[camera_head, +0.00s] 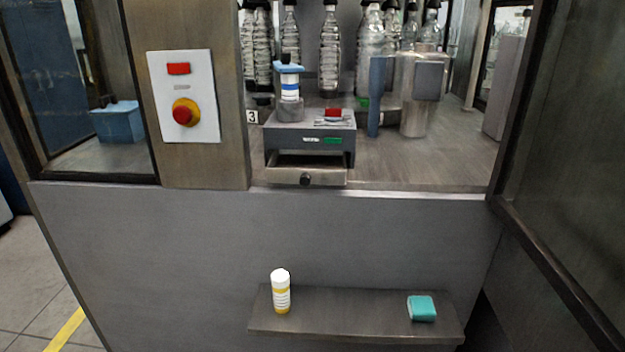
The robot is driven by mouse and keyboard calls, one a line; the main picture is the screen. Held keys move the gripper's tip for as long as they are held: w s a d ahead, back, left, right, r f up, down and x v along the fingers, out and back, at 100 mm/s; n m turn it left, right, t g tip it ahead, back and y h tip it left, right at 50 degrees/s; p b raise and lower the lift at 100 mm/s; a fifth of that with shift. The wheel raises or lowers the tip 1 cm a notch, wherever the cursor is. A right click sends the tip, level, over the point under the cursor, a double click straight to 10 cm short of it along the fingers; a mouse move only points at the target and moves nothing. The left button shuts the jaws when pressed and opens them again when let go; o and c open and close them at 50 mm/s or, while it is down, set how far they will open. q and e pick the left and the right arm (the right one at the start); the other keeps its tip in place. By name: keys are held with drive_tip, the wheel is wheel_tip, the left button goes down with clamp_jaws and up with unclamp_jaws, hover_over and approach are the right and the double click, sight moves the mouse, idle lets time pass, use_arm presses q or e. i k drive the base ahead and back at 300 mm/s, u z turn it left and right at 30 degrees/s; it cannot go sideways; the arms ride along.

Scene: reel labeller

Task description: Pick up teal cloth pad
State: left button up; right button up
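The teal cloth pad (422,308) is a small folded block. It lies flat near the right end of a dark grey shelf (350,325) low on the front of the machine. Nothing covers it and nothing touches it but the shelf. Neither my left nor my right gripper shows in the head view.
A white bottle with a yellow label (281,291) stands near the shelf's left end, with clear shelf between it and the pad. Above are a grey drawer unit (310,145), glass bottles (330,55) and a panel with a red button (184,112). An open door (575,170) stands at right.

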sight(421, 307)
drive_tip(key=z, duration=0.25)
drive_tip(key=k, duration=0.3)
drive_tip(key=u, duration=0.7)
drive_tip(key=i, duration=1.15)
drive_tip(key=z, duration=1.25)
